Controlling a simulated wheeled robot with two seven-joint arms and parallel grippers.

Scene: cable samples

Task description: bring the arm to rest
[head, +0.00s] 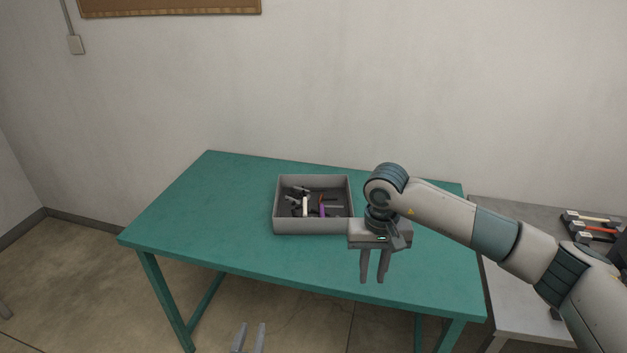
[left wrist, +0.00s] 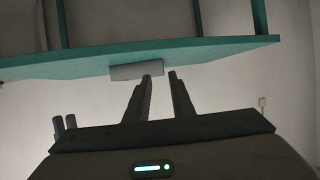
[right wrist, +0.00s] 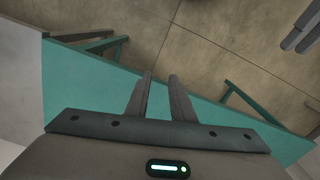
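My right gripper (head: 372,282) hangs over the front right part of the teal table (head: 190,215), fingers pointing down. Its fingers are apart with nothing between them, as the right wrist view (right wrist: 160,76) also shows. My left gripper (head: 252,325) is at the bottom edge of the head view, in front of the table. Only its finger ends show there. In the left wrist view (left wrist: 159,75) its fingers are apart and empty, pointing towards the table edge. Most of the left arm is out of view.
A grey bin (head: 312,227) with several small dark, white, purple and orange pieces stands on the table, just left of my right gripper. A grey side table (head: 520,300) at right holds several tools or samples (head: 592,226). The table's left half is clear.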

